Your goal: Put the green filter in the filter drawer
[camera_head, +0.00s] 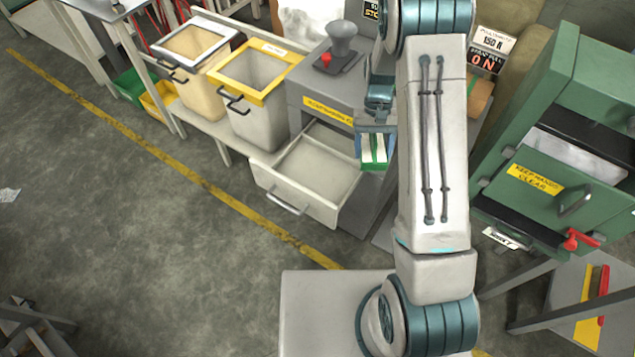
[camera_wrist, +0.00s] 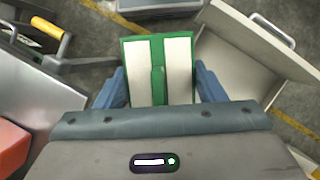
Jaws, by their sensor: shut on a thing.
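The green filter (camera_head: 371,165), a green frame with white strips, is held in my gripper (camera_head: 376,140). In the wrist view the filter (camera_wrist: 158,75) sits between the blue fingers of my gripper (camera_wrist: 158,92). The filter drawer (camera_head: 308,172) is pulled out of the grey cabinet and looks empty. The filter is just right of the drawer in the head view, above floor level. In the wrist view the drawer (camera_wrist: 235,75) lies to the right of the filter and below it. My arm hides part of the cabinet.
Two bins, one cream (camera_head: 197,65) and one yellow-rimmed (camera_head: 255,80), stand left of the cabinet (camera_head: 312,97). A green machine (camera_head: 560,150) with a red handle stands at the right. The floor in front of the drawer is clear.

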